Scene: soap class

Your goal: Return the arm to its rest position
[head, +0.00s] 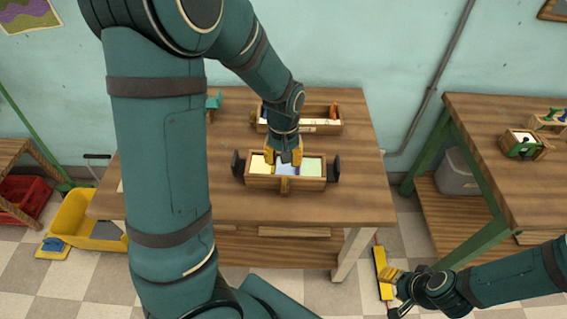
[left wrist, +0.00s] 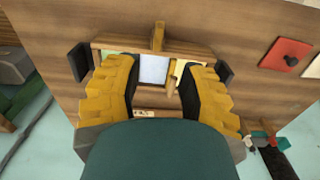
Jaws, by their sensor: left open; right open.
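My left gripper (head: 283,158) is over the front wooden box on the table, its yellow fingers apart. The left wrist view shows the open fingers (left wrist: 157,70) with nothing visible between them but the box below. The box (head: 284,184) has dark end plates and a central wooden handle; it also shows in the left wrist view (left wrist: 185,47). Its compartments look pale yellow, pale blue and pale green. I cannot tell whether the fingertips touch it. My right gripper (head: 393,289) is open and empty, low at the right beside the table.
A second wooden box (head: 318,127) with small items stands behind. A red square piece (left wrist: 286,54) lies on the tabletop. Another table (head: 490,130) stands at the right with a small box (head: 521,144). A yellow bucket (head: 72,220) is at the left. My left arm hides the table's left part.

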